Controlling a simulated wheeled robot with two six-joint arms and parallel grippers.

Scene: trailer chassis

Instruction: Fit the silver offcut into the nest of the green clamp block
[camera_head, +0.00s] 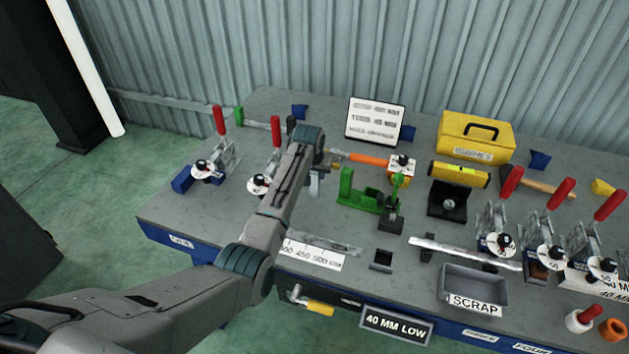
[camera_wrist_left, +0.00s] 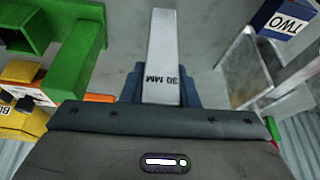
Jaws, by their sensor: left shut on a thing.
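The silver offcut (camera_wrist_left: 163,45), marked 30 MM, is gripped in my left gripper (camera_wrist_left: 160,88) and sticks out past the fingers in the left wrist view. In the head view my left gripper (camera_head: 317,182) is over the table, just left of the green clamp block (camera_head: 362,198), and the arm hides most of what it holds. The green clamp block stands on the table with a tall upright at its left end. Part of it shows at the upper left of the left wrist view (camera_wrist_left: 84,62). The offcut is apart from the block. My right gripper is not in view.
A scrap tray (camera_head: 474,287) and a long silver bar (camera_head: 465,252) lie to the right. Red-handled toggle clamps stand left (camera_head: 221,155) and right (camera_head: 497,225). An orange-handled tool (camera_head: 362,158) and a white sign (camera_head: 374,121) are behind the block. A number strip (camera_head: 311,255) lies in front.

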